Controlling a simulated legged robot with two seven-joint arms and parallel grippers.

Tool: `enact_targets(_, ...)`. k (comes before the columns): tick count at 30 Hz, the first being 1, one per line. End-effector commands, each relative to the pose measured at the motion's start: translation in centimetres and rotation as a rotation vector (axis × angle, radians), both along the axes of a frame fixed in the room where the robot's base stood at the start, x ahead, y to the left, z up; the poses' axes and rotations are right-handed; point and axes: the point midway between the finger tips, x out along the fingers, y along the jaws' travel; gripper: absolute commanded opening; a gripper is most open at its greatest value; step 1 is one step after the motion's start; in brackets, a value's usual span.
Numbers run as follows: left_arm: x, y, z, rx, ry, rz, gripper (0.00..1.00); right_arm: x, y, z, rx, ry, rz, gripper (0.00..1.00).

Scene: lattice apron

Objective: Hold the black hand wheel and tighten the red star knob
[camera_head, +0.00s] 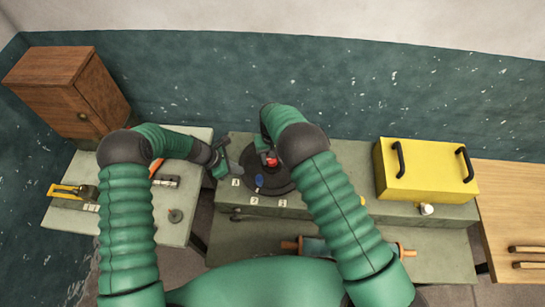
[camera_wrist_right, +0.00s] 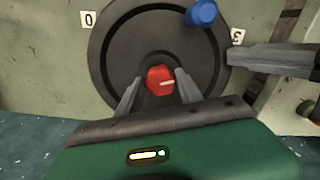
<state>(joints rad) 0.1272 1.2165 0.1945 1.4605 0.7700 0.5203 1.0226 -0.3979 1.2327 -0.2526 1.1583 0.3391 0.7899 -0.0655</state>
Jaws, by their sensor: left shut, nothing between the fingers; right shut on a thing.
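The black hand wheel (camera_head: 282,184) lies on the grey-green bench, and in the right wrist view its disc (camera_wrist_right: 122,45) fills the middle. The red star knob (camera_head: 271,162) is at its centre and also shows in the right wrist view (camera_wrist_right: 160,82). My right gripper (camera_wrist_right: 158,88) is shut on the knob, one finger each side. My left gripper (camera_head: 222,163) is shut and empty at the wheel's left side; its dark finger (camera_wrist_right: 268,57) reaches the wheel's rim in the right wrist view. I cannot tell whether it touches. A blue handle (camera_head: 259,181) stands on the wheel.
Number labels (camera_head: 254,200) surround the wheel. A yellow box (camera_head: 425,175) with black handles stands to the right, a small white thing (camera_head: 427,209) before it. A left table (camera_head: 160,232) holds a wooden cabinet (camera_head: 65,85) and small tools. A wooden-handled roller (camera_head: 398,249) lies in front.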

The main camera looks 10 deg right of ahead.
Motion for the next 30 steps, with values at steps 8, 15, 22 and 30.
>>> enact_targets(8, -0.43, 0.44, -0.69, 0.009, 0.009, 0.002, 0.00, 0.07, -0.07, -0.06, -0.001, -0.001, -0.112, 0.03)
enact_targets(15, -0.43, 0.46, -0.70, 0.009, 0.009, 0.002, 0.00, 0.09, -0.10, -0.05, -0.001, -0.002, -0.139, 0.03)
enact_targets(22, -0.43, 0.47, -0.69, 0.010, 0.009, 0.001, 0.00, 0.11, -0.14, -0.04, -0.002, -0.002, -0.139, 0.03)
enact_targets(30, -0.43, 0.47, -0.69, 0.010, 0.009, 0.001, 0.00, 0.07, -0.09, -0.06, -0.001, -0.002, -0.137, 0.65)
